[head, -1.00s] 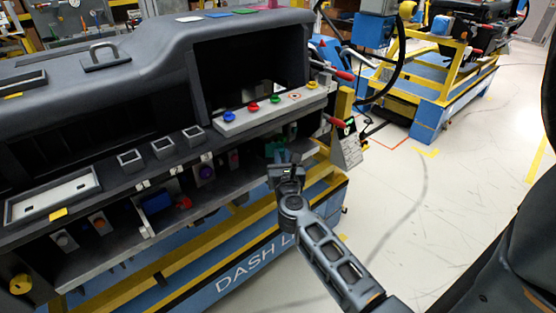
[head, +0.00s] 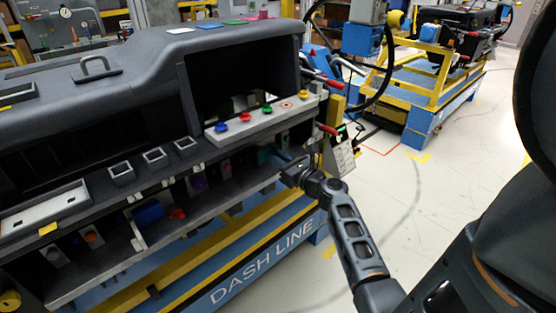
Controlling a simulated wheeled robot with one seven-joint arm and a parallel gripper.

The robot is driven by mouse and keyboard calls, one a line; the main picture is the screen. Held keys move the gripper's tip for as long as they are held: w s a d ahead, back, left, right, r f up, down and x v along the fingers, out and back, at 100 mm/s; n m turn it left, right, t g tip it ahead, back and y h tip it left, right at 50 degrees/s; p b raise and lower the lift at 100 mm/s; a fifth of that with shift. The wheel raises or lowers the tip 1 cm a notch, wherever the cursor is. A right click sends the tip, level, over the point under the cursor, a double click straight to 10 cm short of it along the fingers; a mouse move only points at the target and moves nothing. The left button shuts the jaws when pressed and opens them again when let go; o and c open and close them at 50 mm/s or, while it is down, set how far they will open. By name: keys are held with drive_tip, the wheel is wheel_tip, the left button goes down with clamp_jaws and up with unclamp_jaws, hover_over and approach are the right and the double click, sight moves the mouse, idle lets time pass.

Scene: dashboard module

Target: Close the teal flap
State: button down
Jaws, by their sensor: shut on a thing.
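The teal flap (head: 264,157) is a small teal patch in the shadowed slot under the dashboard's ledge, left of my gripper. My gripper (head: 282,168) reaches into this slot from the right and is shut on the flap's edge. The fingers are small and dark here, and much of the flap is hidden by shadow and by the gripper. The flap's exact angle cannot be told.
The dark dashboard module (head: 130,55) stands on a blue and yellow frame. A grey button strip (head: 240,122) overhangs the slot. A red-handled lever (head: 327,130) and a keypad panel (head: 343,155) stand close to the right. Open floor (head: 420,190) lies right of the frame.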

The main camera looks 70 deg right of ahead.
idle(0.4)
drive_tip(key=c, duration=1)
unclamp_jaws()
drive_tip(key=shift+c, duration=0.2)
drive_tip(key=b+v, duration=0.1)
drive_tip(key=v, duration=0.6)
drive_tip(key=shift+s+a, duration=0.15)
drive_tip(key=shift+s, duration=0.15)
